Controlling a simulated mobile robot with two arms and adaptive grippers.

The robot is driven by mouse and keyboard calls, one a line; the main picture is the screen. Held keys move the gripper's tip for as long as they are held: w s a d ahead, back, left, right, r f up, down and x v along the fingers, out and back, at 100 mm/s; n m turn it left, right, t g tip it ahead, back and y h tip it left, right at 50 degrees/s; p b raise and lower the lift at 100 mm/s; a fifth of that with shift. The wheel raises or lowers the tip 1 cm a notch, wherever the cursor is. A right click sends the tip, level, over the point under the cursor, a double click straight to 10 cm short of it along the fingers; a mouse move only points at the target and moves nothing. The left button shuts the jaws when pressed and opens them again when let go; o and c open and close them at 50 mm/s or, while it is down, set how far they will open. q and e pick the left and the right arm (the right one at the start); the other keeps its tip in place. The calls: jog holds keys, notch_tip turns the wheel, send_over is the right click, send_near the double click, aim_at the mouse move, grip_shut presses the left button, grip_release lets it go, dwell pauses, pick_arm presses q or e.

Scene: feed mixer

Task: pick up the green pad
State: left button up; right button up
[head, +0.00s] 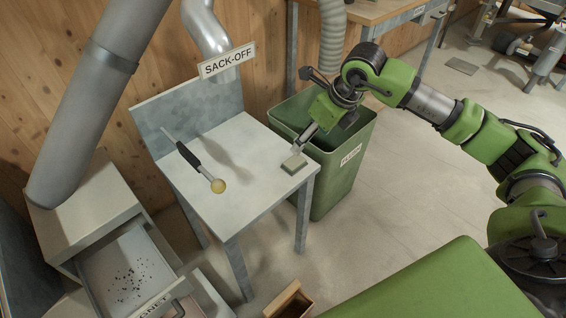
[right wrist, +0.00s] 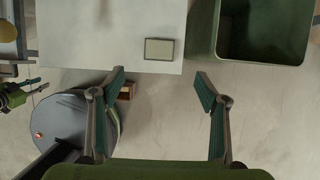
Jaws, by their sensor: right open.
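The green pad (head: 294,163) is a small flat block lying at the front right corner of the light metal table. It also shows in the right wrist view (right wrist: 160,50), greyish green with a dark rim, near the table's edge. My right gripper (head: 306,136) is open and empty, above and close to the pad in the head view. In the right wrist view its two fingers (right wrist: 160,80) are spread apart, with the pad beyond their tips, roughly centred between them. A small green part with prongs, which looks like my left gripper (right wrist: 36,86), shows at the left edge there.
The table (head: 235,210) has a SACK-OFF sign (head: 227,61) above it and a black-handled ladle-like tool (head: 200,166) on it. A green bin (head: 345,167) stands close behind the pad's corner. A small wooden box (head: 290,300) is on the floor in front.

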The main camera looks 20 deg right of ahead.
send_over(295, 161)
jog(key=s, duration=0.3)
jog(key=f, duration=0.7)
jog(key=shift+w+d+f+b, duration=0.15)
jog(key=shift+d+f+b, duration=0.05)
jog(key=shift+d+b, duration=0.15)
jog(key=x, duration=0.4)
jog(key=shift+w, duration=0.1)
jog(key=shift+w+a+f, duration=0.1)
jog(key=shift+w+f, duration=0.05)
jog(key=shift+f, duration=0.25)
jog(key=shift+w+f, duration=0.1)
jog(key=shift+f, duration=0.05)
jog(key=c, duration=1)
pick_arm(q)
jog(key=r, duration=0.1)
jog(key=w+r, duration=0.1)
jog(key=r, duration=0.1)
jog(key=shift+w+d+r, duration=0.1)
jog(key=shift+w+r, duration=0.05)
jog(key=shift+r, duration=0.15)
pick_arm(e)
jog(key=shift+c, duration=0.5)
